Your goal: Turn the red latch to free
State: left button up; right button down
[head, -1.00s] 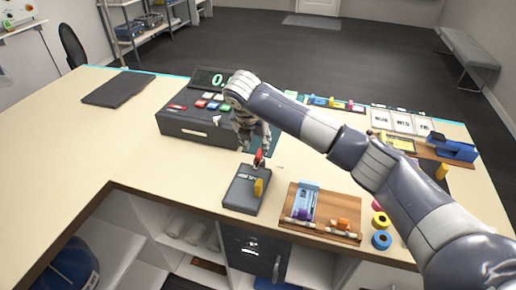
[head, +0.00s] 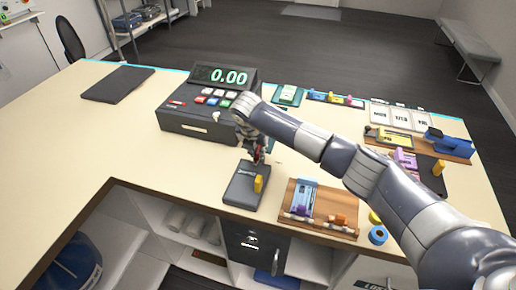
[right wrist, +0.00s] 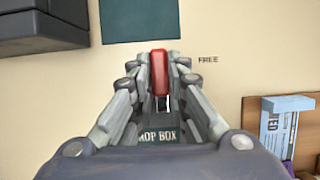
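The red latch (head: 259,155) stands at the back end of the dark grey drop box (head: 243,190) on the counter, mostly hidden by my right gripper in the head view. In the right wrist view the red latch (right wrist: 159,73) points straight up the picture. The fingers of my right gripper (right wrist: 160,80) lie close against both sides of it, with no clear gap. The word FREE (right wrist: 208,59) is printed on the counter to the right of the latch. The drop box label (right wrist: 159,136) shows between the fingers. My left gripper is not in view.
A cash register (head: 197,122) stands behind and left of the box. A wooden tray (head: 332,223) with a blue-labelled item is on the right.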

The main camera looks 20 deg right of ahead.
jog(key=shift+d+f+n+y+b, duration=0.15)
jog(key=shift+n+y+b, duration=0.15)
jog(key=shift+n+b, duration=0.65)
jog(key=n+y+b, duration=0.1)
jog(key=n+b, duration=0.1)
jog(key=b, duration=0.1)
jog(key=n+y+b, duration=0.1)
jog(key=n+b, duration=0.1)
jog(key=n, duration=0.1)
jog(key=n+y+b, duration=0.1)
jog(key=n+b, duration=0.1)
jog(key=b, duration=0.1)
jog(key=shift+d+n+t+b, duration=0.25)
jog(key=shift+d+t+b, duration=0.05)
jog(key=n+y+b, duration=0.1)
jog(key=n+b, duration=0.1)
jog(key=n, duration=0.1)
jog(key=shift+d+n, duration=0.15)
jog(key=shift+n, duration=0.15)
jog(key=shift+w+r+n+g+y+b, duration=0.15)
jog(key=shift+n+g+y+b, duration=0.3)
jog(key=shift+n, duration=0.75)
jog(key=shift+d+r+n+g+y, duration=0.15)
jog(key=shift+n+g+y, duration=0.3)
jog(key=shift+n, duration=0.85)
jog(key=c, duration=1.6)
grip_release()
jog(key=shift+o, duration=0.2)
